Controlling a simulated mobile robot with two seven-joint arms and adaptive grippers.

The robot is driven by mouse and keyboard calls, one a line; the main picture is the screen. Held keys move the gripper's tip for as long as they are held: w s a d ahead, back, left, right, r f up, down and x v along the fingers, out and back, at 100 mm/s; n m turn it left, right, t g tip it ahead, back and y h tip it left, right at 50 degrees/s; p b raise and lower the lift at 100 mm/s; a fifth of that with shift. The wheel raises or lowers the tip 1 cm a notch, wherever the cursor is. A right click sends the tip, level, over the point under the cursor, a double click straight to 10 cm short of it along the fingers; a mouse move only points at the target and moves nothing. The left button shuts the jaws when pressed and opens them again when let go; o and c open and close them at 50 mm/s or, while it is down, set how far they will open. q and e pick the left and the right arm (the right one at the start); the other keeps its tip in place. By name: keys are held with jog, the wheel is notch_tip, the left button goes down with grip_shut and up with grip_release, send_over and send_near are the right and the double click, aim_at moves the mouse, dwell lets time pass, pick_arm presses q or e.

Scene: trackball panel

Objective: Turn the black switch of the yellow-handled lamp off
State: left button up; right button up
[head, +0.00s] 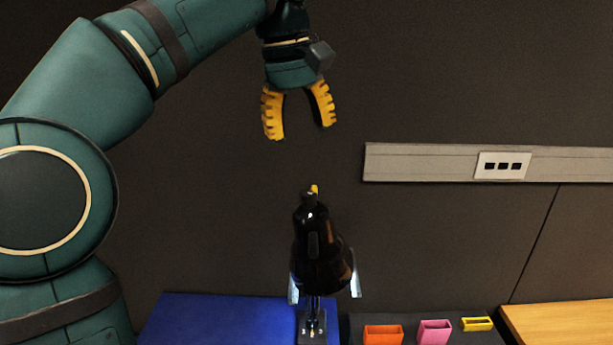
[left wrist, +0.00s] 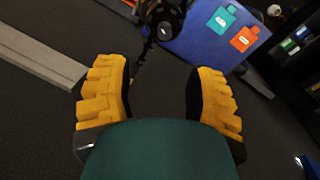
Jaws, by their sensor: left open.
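A black lamp (head: 322,262) with a small yellow tip (head: 314,188) at its top stands at the lower middle of the head view. Pale, bright pieces show at both sides of its lower rim. A raised dark strip runs down its front; I cannot tell whether this is the switch. The lamp also shows at the top of the left wrist view (left wrist: 163,17), partly cut off. My left gripper (head: 301,131) points down with its yellow fingers apart and empty, above the lamp and not touching it. Both fingers also show in the left wrist view (left wrist: 158,70). My right gripper is not in view.
A blue panel (head: 215,318) lies at the lamp's left. Orange (head: 383,335), pink (head: 434,331) and yellow (head: 477,324) holders are at its right, near a wooden top (head: 560,320). A grey rail (head: 420,163) with sockets (head: 502,165) runs along the dark wall.

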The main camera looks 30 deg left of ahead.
aim_at(308, 194)
pick_arm(q)
jog(key=f+b, duration=0.1)
jog(key=f, duration=0.2)
jog(key=f+b, duration=0.1)
jog(key=f, duration=0.3)
jog(key=f+b, duration=0.1)
jog(key=f, duration=0.3)
jog(key=shift+w+d, duration=0.3)
jog(key=shift+d, duration=0.1)
jog(key=shift+w+f+b, duration=0.15)
jog(key=shift+f+b, duration=0.15)
jog(key=shift+f, duration=0.4)
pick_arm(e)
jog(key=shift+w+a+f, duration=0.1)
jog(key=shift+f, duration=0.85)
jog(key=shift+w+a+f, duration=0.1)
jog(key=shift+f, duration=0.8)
pick_arm(q)
jog(key=shift+o, duration=0.3)
grip_shut()
